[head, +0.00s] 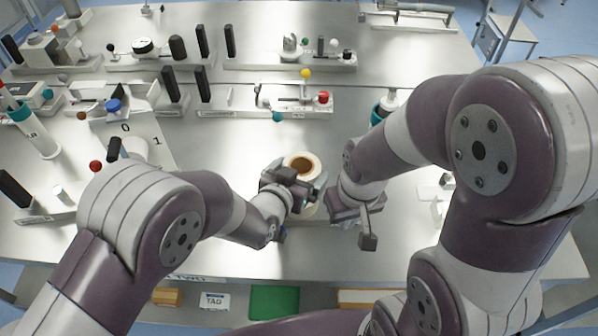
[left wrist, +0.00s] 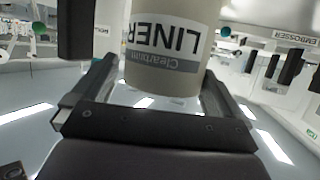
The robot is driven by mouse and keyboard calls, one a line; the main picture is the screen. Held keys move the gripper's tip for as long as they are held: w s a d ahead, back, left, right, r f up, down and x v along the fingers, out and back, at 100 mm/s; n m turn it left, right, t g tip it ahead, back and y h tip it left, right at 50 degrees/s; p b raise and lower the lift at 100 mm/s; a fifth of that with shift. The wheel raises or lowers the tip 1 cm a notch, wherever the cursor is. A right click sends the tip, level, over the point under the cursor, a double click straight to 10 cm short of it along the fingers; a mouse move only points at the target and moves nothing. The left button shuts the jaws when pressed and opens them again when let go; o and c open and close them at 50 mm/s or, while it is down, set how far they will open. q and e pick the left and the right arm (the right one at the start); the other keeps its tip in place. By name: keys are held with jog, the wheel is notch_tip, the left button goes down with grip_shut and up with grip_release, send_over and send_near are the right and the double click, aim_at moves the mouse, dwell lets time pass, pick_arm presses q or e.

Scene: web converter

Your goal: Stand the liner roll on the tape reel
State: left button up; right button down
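The liner roll (head: 301,163) is a cream cylinder with a brown core, upright in the head view near the middle of the bench. In the left wrist view the liner roll (left wrist: 172,75) carries a white and grey label reading LINER, shown upside down. My left gripper (head: 292,192) is at its side, its fingers (left wrist: 160,85) flanking the roll closely; it looks shut on it. My right gripper (head: 356,222) is just right of the roll, apart from it, with fingers looking parted and empty. I cannot pick out the tape reel; the roll's lower part is largely hidden by my left gripper.
A fixture with yellow, red and teal knobs (head: 300,97) stands behind the roll. A teal-and-white container (head: 384,107) is partly behind my right arm. A panel marked 0 and 1 (head: 135,135) is at left. The bench front (head: 310,255) is mostly clear.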

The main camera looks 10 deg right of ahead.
pick_arm(q)
jog(key=shift+s+a, duration=0.1)
jog(key=shift+a, duration=0.05)
jog(key=v, duration=1.1)
pick_arm(e)
jog(key=shift+w+d+f, duration=0.15)
jog(key=shift+w+f, duration=0.1)
jog(key=shift+w, duration=0.1)
pick_arm(q)
jog(key=shift+r, duration=0.1)
jog(key=w+a+f+n+g+y, duration=0.2)
jog(key=w+a+n+y, duration=0.15)
jog(key=a, duration=0.45)
jog(key=s+a+n+g+y, duration=0.2)
jog(key=s+a+g, duration=0.1)
jog(key=a, duration=0.5)
jog(key=s+a+f+n+g+y, duration=0.1)
jog(key=s+a+n+g+y, duration=0.1)
jog(key=a, duration=0.5)
jog(key=s+g+y, duration=0.1)
jog(key=s+g, duration=0.1)
jog(key=s, duration=0.1)
jog(key=shift+s+a, duration=0.4)
